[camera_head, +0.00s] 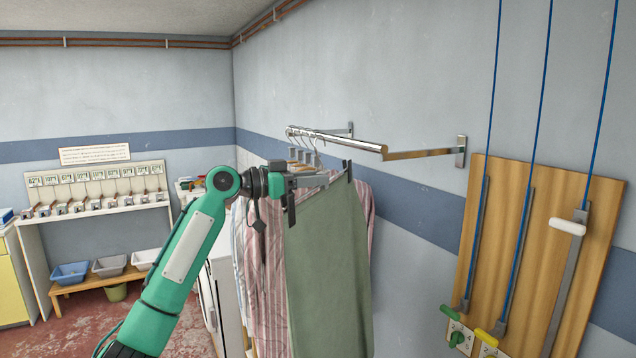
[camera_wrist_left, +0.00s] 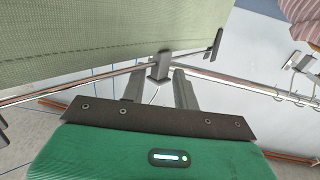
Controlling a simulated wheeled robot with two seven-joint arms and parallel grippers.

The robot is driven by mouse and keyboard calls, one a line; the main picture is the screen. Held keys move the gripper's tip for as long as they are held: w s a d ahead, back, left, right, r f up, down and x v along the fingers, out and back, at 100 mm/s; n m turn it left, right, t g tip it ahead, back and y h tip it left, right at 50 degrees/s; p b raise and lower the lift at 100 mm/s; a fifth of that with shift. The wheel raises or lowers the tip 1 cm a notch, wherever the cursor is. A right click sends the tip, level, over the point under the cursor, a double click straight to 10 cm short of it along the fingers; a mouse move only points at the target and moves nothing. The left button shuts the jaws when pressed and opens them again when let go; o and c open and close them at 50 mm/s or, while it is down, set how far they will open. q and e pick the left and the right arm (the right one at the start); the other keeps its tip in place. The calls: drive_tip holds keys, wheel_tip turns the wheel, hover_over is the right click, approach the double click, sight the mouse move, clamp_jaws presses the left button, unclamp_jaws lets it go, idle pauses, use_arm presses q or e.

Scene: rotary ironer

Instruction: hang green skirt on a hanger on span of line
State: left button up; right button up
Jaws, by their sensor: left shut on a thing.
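The green skirt (camera_head: 330,270) hangs full length from a hanger with dark clips at its upper corners. My left gripper (camera_head: 312,181) is shut on the hanger at its middle, above the skirt. In the left wrist view the fingers (camera_wrist_left: 172,88) close on the hanger's grey centre block (camera_wrist_left: 160,68), with the skirt (camera_wrist_left: 120,30) beyond. The metal rail (camera_head: 340,138) is fixed to the wall, above and behind the skirt in the head view. The hanger's hook is not clear, so I cannot tell whether it touches the rail. My right gripper is out of view.
Striped garments (camera_head: 262,275) hang from the rail behind and left of the skirt. The rail's near part, by its wall bracket (camera_head: 461,151), looks bare. A wooden board (camera_head: 520,250) with blue cords is on the right wall. A bench with basins (camera_head: 110,265) stands far left.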

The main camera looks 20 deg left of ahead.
use_arm(q)
drive_tip(key=s+a+b, duration=0.3)
drive_tip(key=s+b, duration=1.2)
drive_tip(key=s, duration=2.3)
drive_tip(key=shift+a, duration=0.15)
drive_tip(key=shift+s, duration=0.1)
idle(0.6)
